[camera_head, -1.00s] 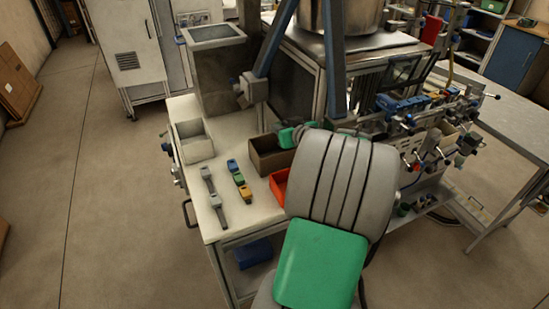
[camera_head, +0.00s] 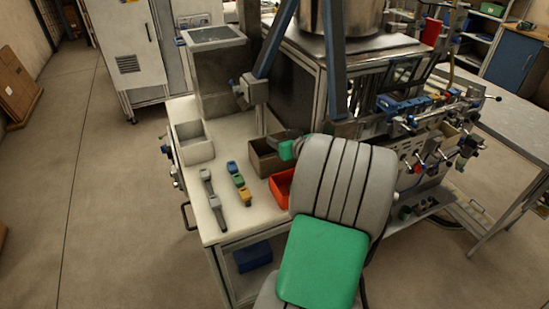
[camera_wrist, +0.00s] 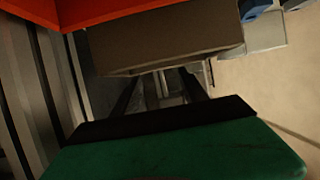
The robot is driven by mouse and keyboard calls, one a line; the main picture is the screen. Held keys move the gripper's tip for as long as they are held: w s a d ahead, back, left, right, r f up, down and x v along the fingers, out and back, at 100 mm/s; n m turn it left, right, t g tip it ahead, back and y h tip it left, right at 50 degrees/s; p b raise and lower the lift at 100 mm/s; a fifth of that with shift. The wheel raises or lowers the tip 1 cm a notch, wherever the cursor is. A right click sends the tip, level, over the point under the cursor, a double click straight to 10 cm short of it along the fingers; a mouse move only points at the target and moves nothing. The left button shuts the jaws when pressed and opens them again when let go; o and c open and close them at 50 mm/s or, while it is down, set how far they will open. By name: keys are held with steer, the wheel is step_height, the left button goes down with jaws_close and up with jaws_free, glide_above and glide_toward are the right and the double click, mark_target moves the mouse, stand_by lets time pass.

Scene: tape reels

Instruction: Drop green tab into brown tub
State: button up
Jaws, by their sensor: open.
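The green tab (camera_head: 238,181) lies on the white bench top, in a short row between a blue tab (camera_head: 232,167) and a yellow tab (camera_head: 245,196). The brown tub (camera_head: 262,164) stands to the right of the row. Its wall also fills the upper middle of the wrist view (camera_wrist: 165,40). My gripper (camera_head: 280,136) is at the tub's right back side in the head view, apart from the green tab. The jaws (camera_wrist: 163,88) are open, with nothing seen between them. My arm hides the tub's right end.
A red tub (camera_head: 281,188) stands in front of the brown one, partly behind my arm. A pale grey tub (camera_head: 193,148) is at the back left. Grey pieces (camera_head: 216,210) lie left of the tabs. A framed machine (camera_head: 325,75) rises behind.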

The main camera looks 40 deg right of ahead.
steer(key=b+v, duration=0.1)
steer(key=v, duration=0.6)
steer(key=shift+s+r+b, duration=0.2)
steer(key=shift+s+b, duration=0.15)
steer(key=shift+a, duration=0.15)
